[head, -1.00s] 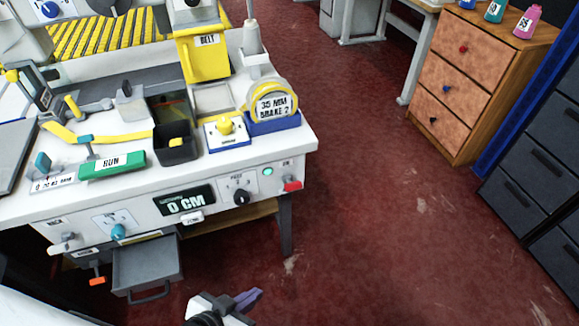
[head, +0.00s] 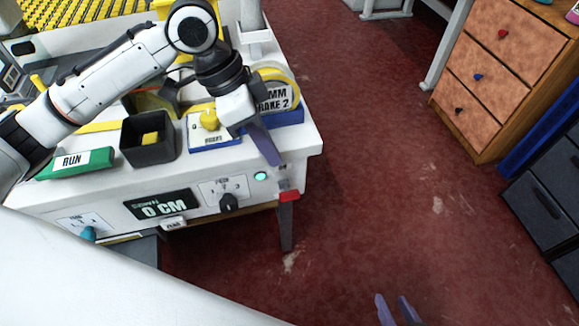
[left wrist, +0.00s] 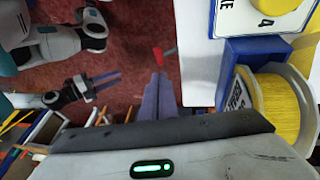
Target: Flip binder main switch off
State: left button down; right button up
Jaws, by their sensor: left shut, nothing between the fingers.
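The red switch (head: 289,196) sits at the right end of the binder's white front panel, just below a lit green lamp (head: 260,176). I take it to be the main switch; its position is unclear. My left gripper (head: 272,160) is shut and empty, its purple fingers pointing down just above the switch. In the left wrist view the red switch (left wrist: 158,58) shows just beyond the fingertips (left wrist: 159,76); contact cannot be told. My right gripper (head: 397,308) is open and empty at the bottom of the head view, away from the binder; it also shows in the left wrist view (left wrist: 115,78).
A yellow tape roll on a blue base (head: 290,116) stands on the table beside my left gripper. A black knob (head: 229,202) and a "0 CM" display (head: 160,205) are on the panel. Red floor right of the binder is clear up to a wooden drawer cabinet (head: 490,75).

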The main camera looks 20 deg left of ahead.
pick_arm(q)
jog(key=shift+w+a+r, duration=0.1)
jog(key=shift+a+r, duration=0.35)
jog(key=shift+r, duration=0.1)
jog(key=b, duration=0.2)
send_near(292, 191)
jog(key=x, duration=0.4)
jog(key=shift+d+f, duration=0.15)
jog(key=shift+f, duration=0.2)
jog(key=shift+d+f, duration=0.15)
jog(key=shift+f, duration=0.3)
